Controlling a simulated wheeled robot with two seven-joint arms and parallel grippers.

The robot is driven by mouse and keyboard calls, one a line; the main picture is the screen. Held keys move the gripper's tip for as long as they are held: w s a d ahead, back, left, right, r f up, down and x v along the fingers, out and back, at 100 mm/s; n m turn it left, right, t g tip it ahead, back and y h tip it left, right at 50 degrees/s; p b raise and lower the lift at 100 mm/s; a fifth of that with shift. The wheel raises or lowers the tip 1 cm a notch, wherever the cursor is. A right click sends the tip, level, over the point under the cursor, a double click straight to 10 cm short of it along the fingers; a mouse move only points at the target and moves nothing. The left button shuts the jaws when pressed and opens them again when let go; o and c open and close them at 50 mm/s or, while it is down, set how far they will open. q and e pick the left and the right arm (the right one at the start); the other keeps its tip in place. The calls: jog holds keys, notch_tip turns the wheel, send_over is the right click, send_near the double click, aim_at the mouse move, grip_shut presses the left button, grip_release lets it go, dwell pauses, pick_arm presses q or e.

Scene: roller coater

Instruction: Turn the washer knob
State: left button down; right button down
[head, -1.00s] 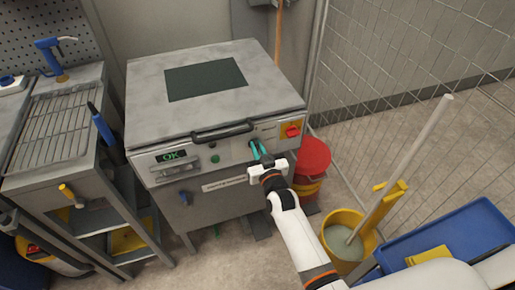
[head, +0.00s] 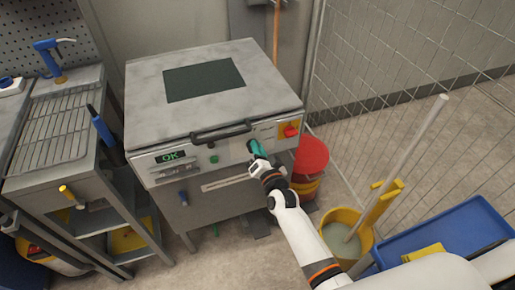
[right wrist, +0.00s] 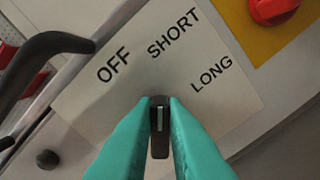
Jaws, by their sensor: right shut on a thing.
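The washer (head: 190,125) is a grey machine with a front control panel. Its knob (right wrist: 159,128) is small and black with a white pointer line, below the labels OFF, SHORT and LONG in the right wrist view. The line points up in that view, roughly toward SHORT. My right gripper (right wrist: 159,104), with teal fingers, is shut on the knob, one finger on each side. In the head view my right gripper (head: 254,147) reaches the panel and hides the knob. My left gripper is not in view.
A black handle (head: 221,132) sticks out left of the knob, and a red switch on a yellow plate (head: 290,131) is to its right. A red bucket (head: 311,156), a yellow mop bucket (head: 346,235) and a blue tray (head: 440,240) stand on the right.

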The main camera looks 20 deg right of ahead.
jog(key=shift+m, duration=0.4)
jog(key=c, duration=1.5)
grip_release()
jog(key=shift+o, duration=0.2)
jog(key=s, duration=1.2)
jog(key=shift+d+b, duration=0.25)
jog(key=shift+b, duration=0.05)
jog(key=shift+s+f, duration=0.1)
jog(key=shift+f, duration=0.05)
